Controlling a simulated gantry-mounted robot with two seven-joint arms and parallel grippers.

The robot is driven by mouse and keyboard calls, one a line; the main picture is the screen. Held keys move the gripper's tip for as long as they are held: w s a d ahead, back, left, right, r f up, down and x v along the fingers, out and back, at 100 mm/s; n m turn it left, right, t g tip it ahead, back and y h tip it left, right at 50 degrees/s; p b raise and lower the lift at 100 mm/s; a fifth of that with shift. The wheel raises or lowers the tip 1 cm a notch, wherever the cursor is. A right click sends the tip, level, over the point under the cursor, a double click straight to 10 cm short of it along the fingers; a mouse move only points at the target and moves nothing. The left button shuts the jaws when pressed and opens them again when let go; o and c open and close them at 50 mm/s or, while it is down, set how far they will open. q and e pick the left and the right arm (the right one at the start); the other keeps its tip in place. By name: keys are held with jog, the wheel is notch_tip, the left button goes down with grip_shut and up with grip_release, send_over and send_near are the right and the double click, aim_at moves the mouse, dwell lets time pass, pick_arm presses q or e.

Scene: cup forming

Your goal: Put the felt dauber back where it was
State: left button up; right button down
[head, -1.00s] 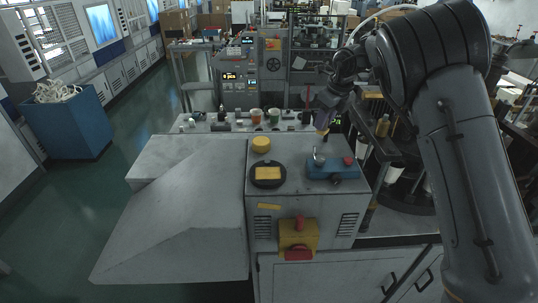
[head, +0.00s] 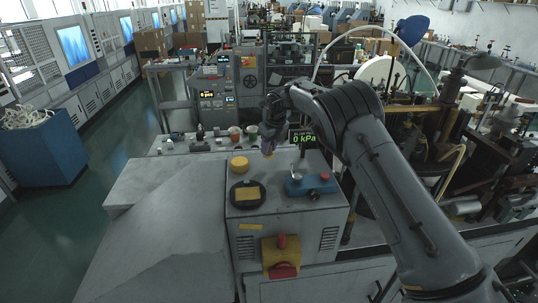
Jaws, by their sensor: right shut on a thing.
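My right gripper (head: 268,142) hangs over the back of the grey machine top, its arm reaching in from the right. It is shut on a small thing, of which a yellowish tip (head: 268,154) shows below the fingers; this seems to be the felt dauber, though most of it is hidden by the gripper. A round yellow pad (head: 239,163) sits on the machine top to the left of the gripper. In front of that, a black round dish (head: 235,203) holds a yellow block (head: 246,194). My left gripper is not in view.
A blue fixture (head: 312,187) with a red knob stands right of the dish. Behind it a small display (head: 304,138) reads 0 kPa. Several small cups (head: 235,133) and bottles stand along the back ledge. The sloped grey cover (head: 160,220) at left is clear.

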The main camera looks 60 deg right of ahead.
aim_at(269, 154)
notch_tip(269, 154, down, 4)
jog(key=shift+r+p, duration=0.2)
jog(key=shift+p, duration=0.15)
jog(key=shift+f, duration=0.15)
jog(key=shift+f, duration=0.2)
jog(key=c, duration=0.9)
grip_release()
jog(key=shift+r, duration=0.1)
jog(key=shift+r, duration=0.1)
jog(key=shift+s+a+r, duration=0.1)
jog(key=shift+r, duration=0.5)
jog(key=d+b+v, duration=0.1)
jog(key=v, duration=0.9)
jog(key=shift+s+a+r, duration=0.15)
jog(key=shift+a+r, duration=0.25)
jog(key=shift+a, duration=0.05)
